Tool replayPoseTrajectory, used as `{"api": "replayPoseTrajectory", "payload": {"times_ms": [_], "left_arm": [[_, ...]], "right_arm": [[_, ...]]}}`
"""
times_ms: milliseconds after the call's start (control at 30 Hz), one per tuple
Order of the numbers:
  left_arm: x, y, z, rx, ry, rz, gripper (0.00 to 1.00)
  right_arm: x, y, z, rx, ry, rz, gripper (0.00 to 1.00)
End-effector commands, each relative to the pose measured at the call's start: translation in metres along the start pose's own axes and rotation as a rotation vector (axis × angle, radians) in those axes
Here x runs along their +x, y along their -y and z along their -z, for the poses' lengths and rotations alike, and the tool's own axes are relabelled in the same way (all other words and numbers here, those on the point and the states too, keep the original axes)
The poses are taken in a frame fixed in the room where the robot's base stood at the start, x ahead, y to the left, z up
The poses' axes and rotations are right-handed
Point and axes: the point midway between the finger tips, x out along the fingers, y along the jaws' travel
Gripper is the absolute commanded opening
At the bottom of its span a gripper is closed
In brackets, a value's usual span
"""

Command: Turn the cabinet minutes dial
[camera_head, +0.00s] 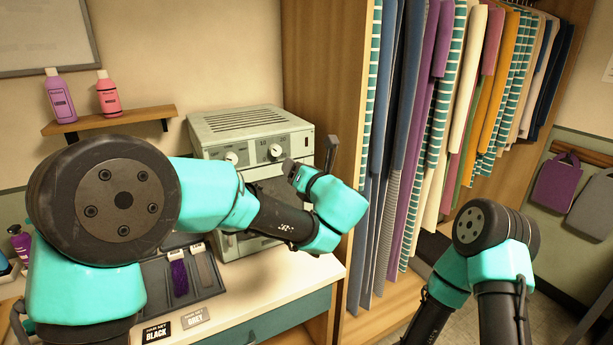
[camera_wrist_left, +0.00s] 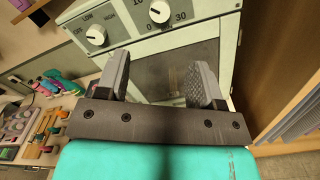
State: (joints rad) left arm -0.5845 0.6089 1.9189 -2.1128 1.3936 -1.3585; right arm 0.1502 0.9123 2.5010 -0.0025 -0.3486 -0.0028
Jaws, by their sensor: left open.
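The cabinet (camera_head: 222,124) is a pale grey-green box on the counter, with two white knobs on its front panel. The minutes dial (camera_head: 276,151) is the right knob, with numbers around it; it also shows at the top of the left wrist view (camera_wrist_left: 160,11). The other dial (camera_wrist_left: 96,34), marked low and high, is to its left. My left gripper (camera_wrist_left: 160,82) is open and empty in front of the cabinet door, below the minutes dial and apart from it. In the head view its fingers (camera_head: 312,158) are right of the dial. My right gripper is out of frame.
A wooden wardrobe side panel (camera_head: 325,70) stands close to the cabinet's right, with hanging clothes (camera_head: 430,120) beyond. A dark case (camera_head: 178,270) with hair swatches lies on the counter at front left. A shelf (camera_head: 115,118) holds two bottles. The counter's front right is clear.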

Motion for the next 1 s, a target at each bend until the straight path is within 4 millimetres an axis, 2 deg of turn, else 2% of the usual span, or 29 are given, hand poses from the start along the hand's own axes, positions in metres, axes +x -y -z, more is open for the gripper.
{"api": "replayPoseTrajectory", "payload": {"times_ms": [100,233,700,767,867,967,1000], "left_arm": [[-0.019,0.001,0.0,0.0,0.001,0.003,0.61],[-0.03,0.0,0.0,0.0,0.001,0.001,0.61],[-0.033,0.003,0.004,-0.001,-0.013,0.007,0.61],[-0.033,0.007,0.013,-0.003,-0.04,0.021,0.61],[-0.033,0.02,0.039,-0.015,-0.125,0.06,0.61],[-0.034,0.038,0.082,-0.04,-0.265,0.11,0.61],[-0.035,0.045,0.103,-0.058,-0.333,0.131,0.61]], "right_arm": [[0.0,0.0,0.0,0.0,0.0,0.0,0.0],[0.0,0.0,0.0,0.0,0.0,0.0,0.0],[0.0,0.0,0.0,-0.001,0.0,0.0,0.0],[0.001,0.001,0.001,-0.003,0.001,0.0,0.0],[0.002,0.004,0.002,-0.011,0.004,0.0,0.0],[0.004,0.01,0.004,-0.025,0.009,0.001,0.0],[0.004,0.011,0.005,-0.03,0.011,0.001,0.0]]}}
